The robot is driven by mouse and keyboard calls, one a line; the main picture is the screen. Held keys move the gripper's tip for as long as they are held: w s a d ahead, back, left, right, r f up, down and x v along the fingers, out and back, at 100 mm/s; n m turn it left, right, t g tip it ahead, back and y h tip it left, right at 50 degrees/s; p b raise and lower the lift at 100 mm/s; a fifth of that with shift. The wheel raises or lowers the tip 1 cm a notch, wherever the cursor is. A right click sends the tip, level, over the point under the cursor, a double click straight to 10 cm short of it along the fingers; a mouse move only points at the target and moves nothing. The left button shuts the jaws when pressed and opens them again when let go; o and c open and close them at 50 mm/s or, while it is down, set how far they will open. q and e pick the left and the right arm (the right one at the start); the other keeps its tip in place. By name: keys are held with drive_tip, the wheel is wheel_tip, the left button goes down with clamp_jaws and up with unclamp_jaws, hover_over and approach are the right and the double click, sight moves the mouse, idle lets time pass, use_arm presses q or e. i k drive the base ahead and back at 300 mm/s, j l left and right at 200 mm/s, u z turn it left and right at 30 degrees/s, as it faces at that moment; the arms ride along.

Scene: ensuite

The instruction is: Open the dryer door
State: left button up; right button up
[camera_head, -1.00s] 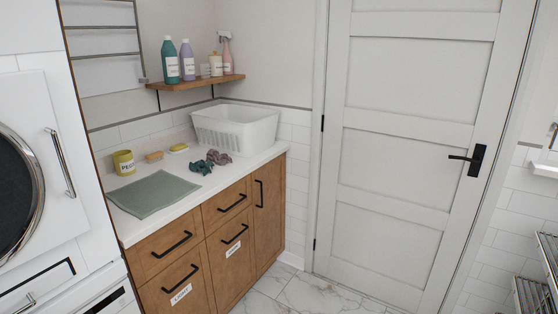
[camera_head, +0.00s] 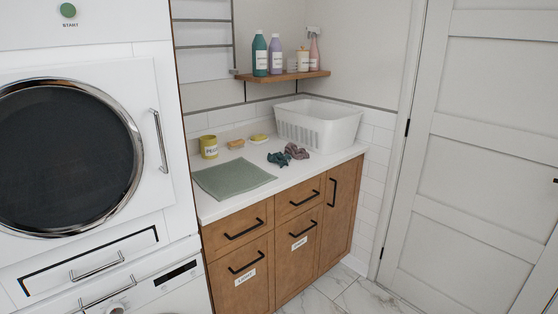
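The dryer (camera_head: 105,60) is a white machine at the left of the head view, stacked above another white machine. Its door (camera_head: 150,205) is a white square panel around a large round dark window (camera_head: 65,155) with a chrome ring. The door looks shut. A vertical chrome bar handle (camera_head: 160,141) sits on the door's right side. A green round button (camera_head: 68,10) marked START is at the top. Neither of my grippers shows in this view.
A white counter (camera_head: 225,209) on wooden cabinets (camera_head: 290,250) stands right of the dryer, holding a green mat (camera_head: 232,178), a yellow mug (camera_head: 209,147) and a white basket (camera_head: 318,125). A shut white room door (camera_head: 480,150) is at the right. Marble floor (camera_head: 365,298) shows below.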

sight(84, 152)
drive_tip(key=u, duration=1.3)
drive_tip(key=i+l+u, duration=0.1)
drive_tip(key=l, duration=0.2)
drive_tip(key=i, duration=0.05)
